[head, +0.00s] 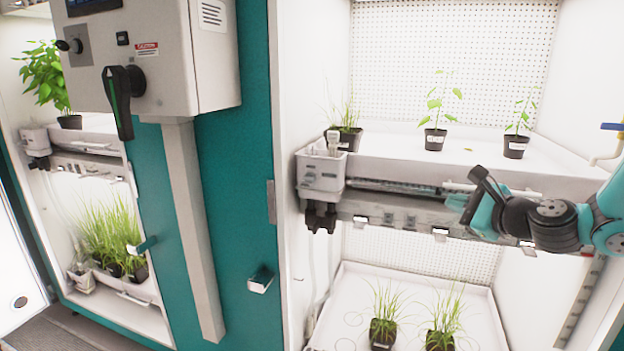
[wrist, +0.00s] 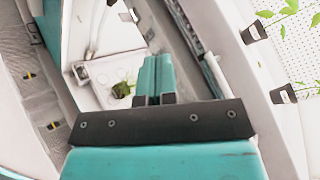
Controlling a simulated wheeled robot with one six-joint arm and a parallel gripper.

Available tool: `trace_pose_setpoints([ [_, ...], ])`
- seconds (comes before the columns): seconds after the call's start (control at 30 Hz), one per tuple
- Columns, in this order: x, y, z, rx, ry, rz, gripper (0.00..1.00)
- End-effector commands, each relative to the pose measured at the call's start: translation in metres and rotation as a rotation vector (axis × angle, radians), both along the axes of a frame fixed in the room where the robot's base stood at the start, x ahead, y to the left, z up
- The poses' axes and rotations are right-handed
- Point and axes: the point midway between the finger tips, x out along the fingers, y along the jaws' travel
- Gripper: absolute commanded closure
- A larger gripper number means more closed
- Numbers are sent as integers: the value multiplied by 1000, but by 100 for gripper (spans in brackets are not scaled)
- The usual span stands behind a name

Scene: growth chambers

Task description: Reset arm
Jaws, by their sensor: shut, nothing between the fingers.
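My arm reaches in from the right in the head view, in front of the edge of the upper shelf (head: 400,165). My gripper (wrist: 154,62) shows in the wrist view with its two teal fingers together and nothing between them.
The upper shelf holds potted plants, including a middle one (head: 435,138) and a right one (head: 516,146). A pale box (head: 320,172) hangs at its left corner. Grass pots (head: 383,332) stand on the lower shelf. A control box (head: 160,60) and teal door frame are left.

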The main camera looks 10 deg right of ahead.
Motion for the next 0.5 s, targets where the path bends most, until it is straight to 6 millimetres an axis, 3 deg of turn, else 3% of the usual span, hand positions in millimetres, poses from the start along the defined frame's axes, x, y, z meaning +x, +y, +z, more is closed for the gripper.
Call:
trace_pose_setpoints([
  [0.03,-2,44,7,-125,8,143,100],
  [0.17,-34,144,9,-488,9,541,100],
  [0.27,-82,209,8,-788,-37,882,100],
  [0.3,-107,231,7,-908,-69,1026,100],
  [0.4,-170,264,5,-1185,-169,1375,100],
  [0.5,-222,272,3,-1381,-268,1647,100],
])
